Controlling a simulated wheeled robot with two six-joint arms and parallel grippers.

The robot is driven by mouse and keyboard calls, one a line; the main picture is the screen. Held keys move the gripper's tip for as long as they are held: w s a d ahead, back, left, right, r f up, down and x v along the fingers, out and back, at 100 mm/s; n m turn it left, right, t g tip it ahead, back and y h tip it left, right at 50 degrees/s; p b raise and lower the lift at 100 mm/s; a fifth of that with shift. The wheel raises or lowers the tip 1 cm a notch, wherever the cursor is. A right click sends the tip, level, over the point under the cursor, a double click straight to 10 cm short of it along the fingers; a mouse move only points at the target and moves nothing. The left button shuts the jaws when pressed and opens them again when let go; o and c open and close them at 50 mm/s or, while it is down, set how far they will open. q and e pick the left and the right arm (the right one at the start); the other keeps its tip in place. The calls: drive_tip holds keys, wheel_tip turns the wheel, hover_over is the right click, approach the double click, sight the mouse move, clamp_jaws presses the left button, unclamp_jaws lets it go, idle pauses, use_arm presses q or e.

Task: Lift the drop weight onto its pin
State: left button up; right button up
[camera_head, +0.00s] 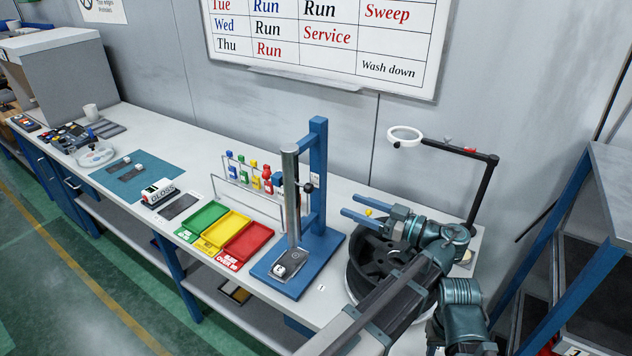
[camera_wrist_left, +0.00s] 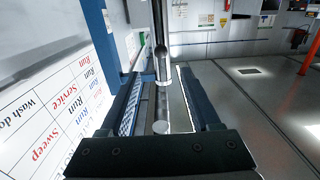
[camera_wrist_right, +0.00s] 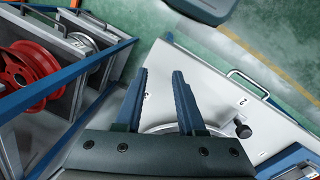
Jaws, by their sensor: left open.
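The blue drop stand (camera_head: 318,160) stands on the bench, with a silver upright tube (camera_head: 291,190) in front of its post. A black knob (camera_head: 308,187) sticks out beside the tube. I cannot tell the drop weight apart from the tube. A dark pad with a small pale piece (camera_head: 291,264) lies on the stand's base. My left gripper (camera_head: 352,206) is open and points left toward the stand, to the right of the tube. In the left wrist view the tube (camera_wrist_left: 160,45) appears between the open fingers (camera_wrist_left: 160,100), apparently unheld. My right gripper (camera_wrist_right: 160,90) is open and empty.
A dark wheel (camera_head: 365,262) lies under my left arm. Left of the stand are green (camera_head: 203,220), yellow (camera_head: 225,229) and red (camera_head: 247,243) trays, with a bottle rack (camera_head: 250,178) behind. A magnifier lamp (camera_head: 405,136) stands at the right. A wheel rack (camera_wrist_right: 60,70) shows in the right wrist view.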

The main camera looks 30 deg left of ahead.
sight(312, 189)
use_arm(q)
drive_tip(key=a, duration=0.9)
drive_tip(key=w+a, duration=0.1)
drive_tip(key=a, duration=0.3)
drive_tip(key=shift+a, duration=0.4)
clamp_jaws()
drive_tip(key=shift+r, duration=0.1)
idle(0.9)
